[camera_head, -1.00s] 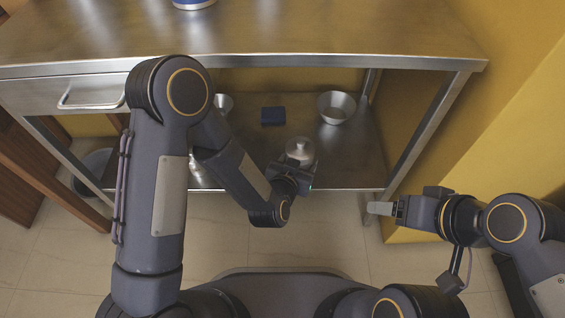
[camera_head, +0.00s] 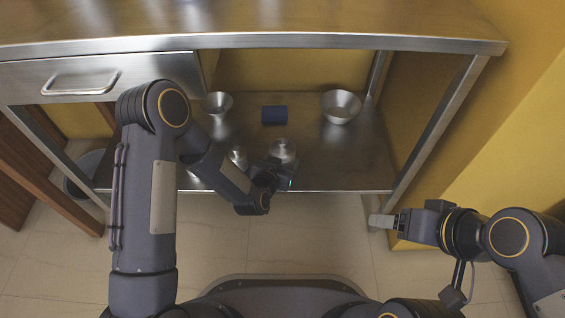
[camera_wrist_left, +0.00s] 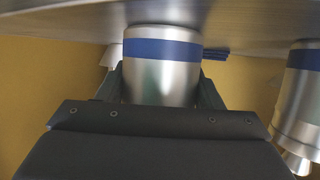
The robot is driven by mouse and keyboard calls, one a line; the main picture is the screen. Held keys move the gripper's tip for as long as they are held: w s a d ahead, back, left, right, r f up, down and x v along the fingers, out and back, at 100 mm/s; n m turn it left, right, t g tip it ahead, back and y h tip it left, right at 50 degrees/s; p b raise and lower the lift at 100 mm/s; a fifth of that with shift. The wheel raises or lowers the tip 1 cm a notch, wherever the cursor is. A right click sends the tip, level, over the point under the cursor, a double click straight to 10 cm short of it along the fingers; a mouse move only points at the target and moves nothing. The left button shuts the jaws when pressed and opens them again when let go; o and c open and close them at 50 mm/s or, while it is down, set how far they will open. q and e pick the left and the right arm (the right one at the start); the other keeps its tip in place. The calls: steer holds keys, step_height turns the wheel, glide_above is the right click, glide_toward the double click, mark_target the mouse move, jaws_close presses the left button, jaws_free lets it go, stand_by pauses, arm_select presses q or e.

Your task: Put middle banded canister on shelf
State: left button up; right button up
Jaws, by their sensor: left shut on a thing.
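A steel canister (camera_head: 282,149) is at the lower shelf (camera_head: 340,160), near its front edge. In the left wrist view, which looks upside down, this canister (camera_wrist_left: 162,72) shows a blue band near its base. My left gripper (camera_head: 270,172) is shut on it; the fingers (camera_wrist_left: 160,88) are on both sides. Its base is at or very close to the shelf surface; I cannot tell if it touches. A second canister (camera_head: 238,157) stands to its left, partly behind my arm, and also shows with a blue band (camera_wrist_left: 305,60). My right gripper (camera_head: 383,221) is off to the right, its finger gap hidden.
A blue block (camera_head: 274,115) and a steel bowl (camera_head: 341,106) sit farther back on the lower shelf. The tabletop (camera_head: 300,25) overhangs, and a table leg (camera_head: 435,125) stands right. The shelf's right part is clear.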

arm_select(q)
steer(key=shift+r, duration=0.15)
steer(key=o, duration=1)
steer(key=shift+f, duration=0.2)
steer(key=shift+o, duration=0.2)
steer(key=shift+r, duration=0.1)
